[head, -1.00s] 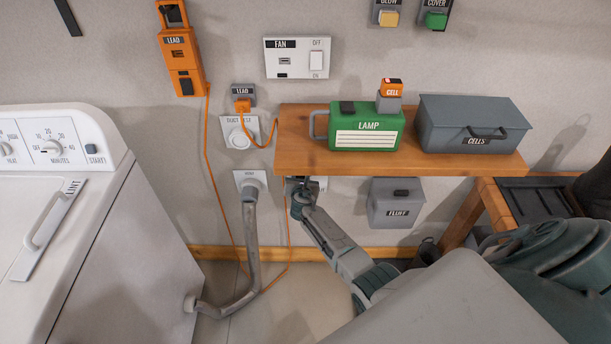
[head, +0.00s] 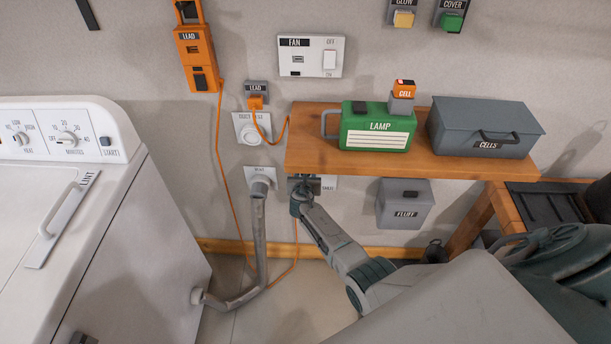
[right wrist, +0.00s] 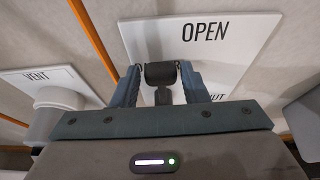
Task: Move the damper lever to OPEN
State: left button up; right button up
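The damper plate (right wrist: 235,40) is a white panel on the wall. OPEN is printed near its top, and a partly hidden word ending in "UT" is at lower right. In the head view the plate (head: 329,184) shows just under the shelf, mostly behind my right gripper (head: 301,188). In the right wrist view the black lever knob (right wrist: 161,73) sits below the word OPEN, between the fingertips of my right gripper (right wrist: 162,80). The lever's base is hidden by the gripper. My left gripper is not in view.
The wooden shelf (head: 310,160) with the green lamp (head: 377,128) and grey cells box (head: 482,130) is right above my gripper. The vent pipe (head: 259,235) and an orange cord (head: 225,165) are left of it. A grey fluff box (head: 404,205) hangs to the right.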

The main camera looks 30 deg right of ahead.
jog(key=shift+o, duration=0.8)
jog(key=p+v, duration=0.2)
jog(key=v, duration=0.9)
jog(key=shift+p, duration=0.3)
jog(key=shift+w, duration=0.1)
